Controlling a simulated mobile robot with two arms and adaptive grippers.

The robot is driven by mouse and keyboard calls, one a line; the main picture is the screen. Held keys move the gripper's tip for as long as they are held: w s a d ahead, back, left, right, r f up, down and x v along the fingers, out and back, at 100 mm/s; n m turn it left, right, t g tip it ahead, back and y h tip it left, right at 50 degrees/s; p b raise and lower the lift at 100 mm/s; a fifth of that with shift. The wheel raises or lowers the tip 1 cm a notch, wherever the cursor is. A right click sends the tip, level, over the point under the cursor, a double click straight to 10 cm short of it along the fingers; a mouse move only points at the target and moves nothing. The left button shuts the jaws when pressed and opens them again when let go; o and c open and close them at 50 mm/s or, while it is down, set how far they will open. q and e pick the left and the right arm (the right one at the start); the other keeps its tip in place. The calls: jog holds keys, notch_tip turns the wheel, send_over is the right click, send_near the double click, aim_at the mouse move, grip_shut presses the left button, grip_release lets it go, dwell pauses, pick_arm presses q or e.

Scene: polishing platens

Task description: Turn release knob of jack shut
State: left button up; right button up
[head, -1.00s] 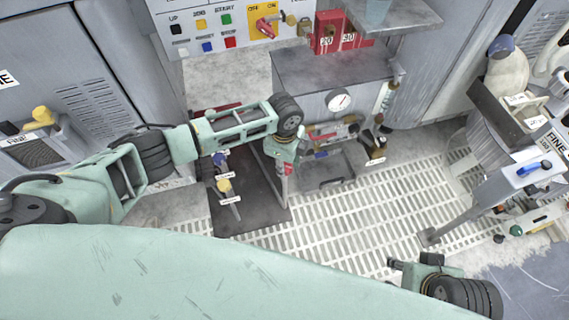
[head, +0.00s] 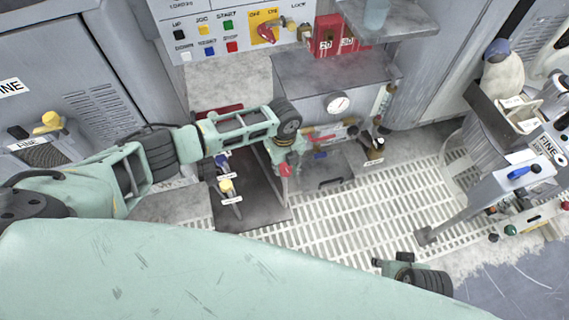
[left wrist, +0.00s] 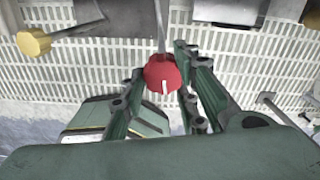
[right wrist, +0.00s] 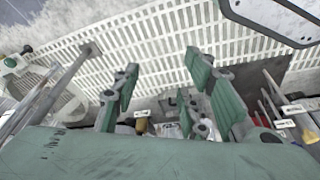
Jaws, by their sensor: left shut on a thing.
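The red release knob (left wrist: 162,72), with a white mark on its face, sits between the fingers of my left gripper (left wrist: 160,88) in the left wrist view. The fingers are closed on its sides. In the head view the red knob (head: 285,170) shows just below my left gripper (head: 283,158), in front of the grey cabinet. The jack's body is largely hidden. My right gripper (right wrist: 163,82) is open and empty in the right wrist view, its fingers wide apart. In the head view it is at the lower right, over the floor grating.
A yellow knob (head: 226,185) and a blue knob (head: 221,160) on rods stand left of the red knob. A control panel (head: 225,30) is on the wall behind. A stand with a tray (head: 520,175) is at the right. The grating (head: 370,215) between is clear.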

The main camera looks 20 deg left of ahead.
aim_at(283, 168)
pick_arm(q)
jog(key=shift+s+a+f+m, duration=0.25)
jog(key=shift+s+m, duration=0.05)
jog(key=shift+m, duration=0.7)
pick_arm(e)
jog(key=shift+f, duration=0.35)
jog(key=shift+s, duration=0.1)
pick_arm(q)
jog(key=o, duration=1)
jog(key=shift+r, duration=0.1)
pick_arm(e)
jog(key=shift+a, duration=0.1)
pick_arm(q)
jog(key=shift+w+d+r, duration=0.1)
jog(key=shift+w+r, duration=0.05)
jog(key=shift+w, duration=0.05)
jog(key=shift+r, duration=0.3)
notch_tip(283, 168, up, 11)
jog(key=shift+r, duration=0.1)
